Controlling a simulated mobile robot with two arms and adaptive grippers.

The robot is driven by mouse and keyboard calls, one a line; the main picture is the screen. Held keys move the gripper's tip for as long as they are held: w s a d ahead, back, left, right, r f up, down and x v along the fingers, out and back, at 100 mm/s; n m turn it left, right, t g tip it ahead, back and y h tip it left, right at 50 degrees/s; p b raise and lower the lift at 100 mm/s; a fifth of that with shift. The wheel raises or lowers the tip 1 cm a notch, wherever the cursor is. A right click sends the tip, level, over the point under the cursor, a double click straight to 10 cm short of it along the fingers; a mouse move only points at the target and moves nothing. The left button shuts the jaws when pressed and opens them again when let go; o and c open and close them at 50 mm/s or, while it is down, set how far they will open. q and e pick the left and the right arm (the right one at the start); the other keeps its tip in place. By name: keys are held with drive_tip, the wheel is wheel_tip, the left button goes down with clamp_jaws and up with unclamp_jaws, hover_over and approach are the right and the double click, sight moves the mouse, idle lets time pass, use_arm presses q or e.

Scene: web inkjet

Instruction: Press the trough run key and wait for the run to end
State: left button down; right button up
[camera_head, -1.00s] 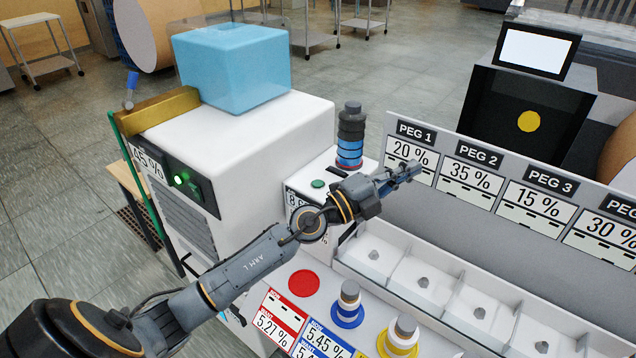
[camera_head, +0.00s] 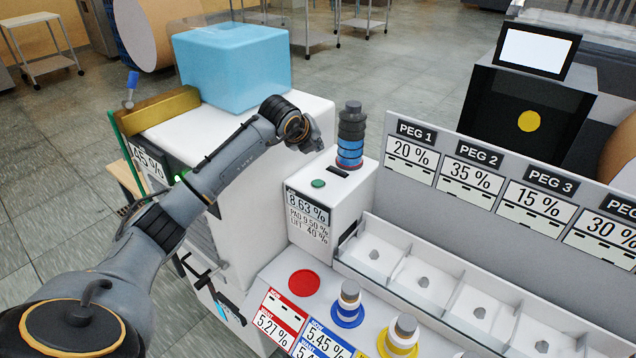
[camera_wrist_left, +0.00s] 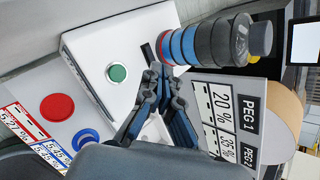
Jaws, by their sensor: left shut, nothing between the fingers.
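Two green keys show, and no legible label names the trough run key. One, a round green button (camera_head: 318,184), is on top of a small white box (camera_head: 345,205) reading "8.63 %", "PAD 9.50 %", "LIFT 40 %". The other is a lit green key (camera_head: 180,177) on the front of the large white machine (camera_head: 225,235) marked "45 %", mostly hidden by my left arm. My left gripper (camera_head: 314,143) is shut and empty, raised above and behind the small box. In the left wrist view its fingertips (camera_wrist_left: 159,70) appear right of the green button (camera_wrist_left: 117,73), apart from it. My right gripper is out of view.
A black and blue ringed stack (camera_head: 350,140) stands on the small box, close right of my left gripper. A translucent blue block (camera_head: 235,65) sits on the large machine. A peg panel (camera_head: 420,165), open bins (camera_head: 375,250) and a red disc (camera_head: 304,283) lie right and front.

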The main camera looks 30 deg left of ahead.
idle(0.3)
use_arm(q)
drive_tip(key=b, duration=0.4)
hover_over(316, 184)
wheel_tip(316, 184, down, 8)
drive_tip(key=shift+r, duration=0.1)
drive_tip(key=shift+w+f+b, duration=0.1)
drive_tip(key=shift+f+b, duration=0.45)
idle(0.6)
drive_tip(key=shift+f+b, duration=0.35)
drive_tip(key=shift+b, duration=0.15)
